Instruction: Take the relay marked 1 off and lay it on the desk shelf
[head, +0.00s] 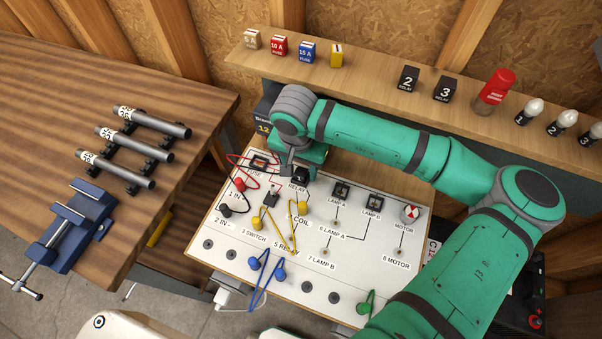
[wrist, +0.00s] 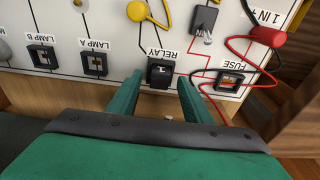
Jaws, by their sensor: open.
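The black relay marked 1 (head: 300,179) sits in the RELAY socket on the white circuit board (head: 220,225). It also shows in the wrist view (wrist: 162,72), seen from above. My gripper (wrist: 160,80) is open, its two green fingers pointing at the board on either side of the relay in the picture. Gaps show between the relay and both fingers, and I cannot tell how far the tips are from the board. In the head view my gripper (head: 298,168) is partly hidden behind its own wrist. The wooden desk shelf (head: 370,75) runs along the back wall.
Bare shelf shows between the yellow fuse and relay 2. Red and yellow wires (head: 291,228) loop near the relay.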

